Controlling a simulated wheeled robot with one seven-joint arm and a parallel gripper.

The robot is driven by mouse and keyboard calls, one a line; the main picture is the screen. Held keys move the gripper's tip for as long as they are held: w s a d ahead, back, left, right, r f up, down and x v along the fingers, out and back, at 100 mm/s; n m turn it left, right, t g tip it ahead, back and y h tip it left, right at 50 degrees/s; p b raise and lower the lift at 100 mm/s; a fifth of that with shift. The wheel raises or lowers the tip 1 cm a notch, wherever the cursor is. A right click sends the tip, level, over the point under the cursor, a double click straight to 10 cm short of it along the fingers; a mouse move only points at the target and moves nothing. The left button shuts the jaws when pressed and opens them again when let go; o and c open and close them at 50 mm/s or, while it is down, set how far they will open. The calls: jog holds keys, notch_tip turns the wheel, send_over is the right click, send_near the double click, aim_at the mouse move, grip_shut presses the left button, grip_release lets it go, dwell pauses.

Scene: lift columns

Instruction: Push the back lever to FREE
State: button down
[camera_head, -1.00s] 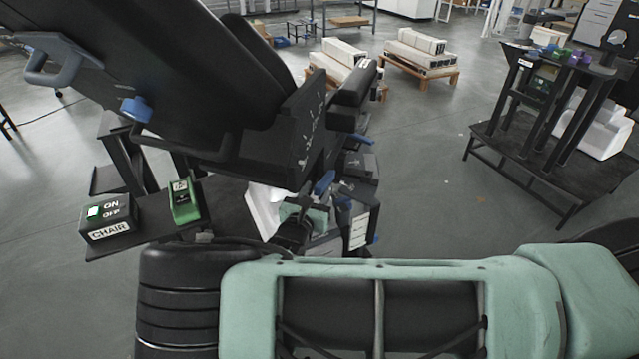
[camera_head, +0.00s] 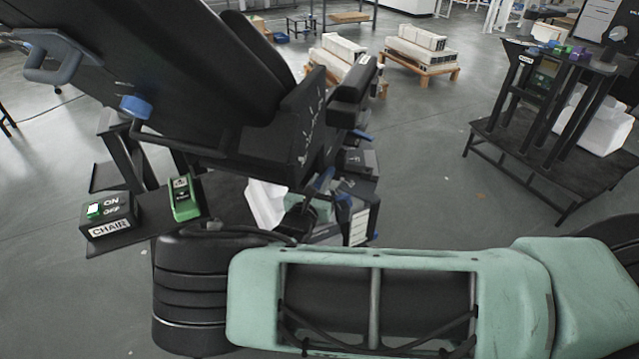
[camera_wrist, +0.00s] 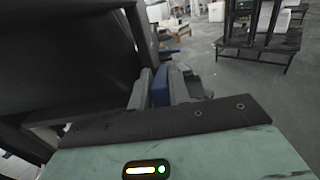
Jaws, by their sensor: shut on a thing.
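A black chair with a tilted back (camera_head: 200,70) fills the left of the head view. A blue lever (camera_head: 324,180) shows low by its seat, where my gripper (camera_head: 308,208) is partly hidden by my arm and the chair's parts. In the wrist view a blue lever (camera_wrist: 160,90) stands between the grey fingers of my gripper (camera_wrist: 162,94), which is shut on it. Another blue handle (camera_head: 362,135) sticks out higher at the seat's right side, and a blue knob (camera_head: 135,108) is on the chair back. I cannot read any FREE marking.
A box marked CHAIR with an ON/OFF switch (camera_head: 108,212) and a green device (camera_head: 184,198) sit on a black shelf at left. A black stand (camera_head: 550,130) with coloured items is at right. Pallets with white boxes (camera_head: 422,58) stand behind. The floor between is clear.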

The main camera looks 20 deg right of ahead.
notch_tip(320, 180, down, 8)
jog(key=t+h+b, duration=0.4)
jog(key=t+b, duration=0.1)
jog(key=b, duration=0.8)
jog(key=shift+s+a+r, duration=0.15)
jog(key=shift+s, duration=0.05)
jog(key=c, duration=1.4)
grip_release()
jog(key=shift+o, duration=0.4)
jog(key=b+v, duration=0.2)
jog(key=v, duration=1.5)
jog(key=shift+b, duration=0.35)
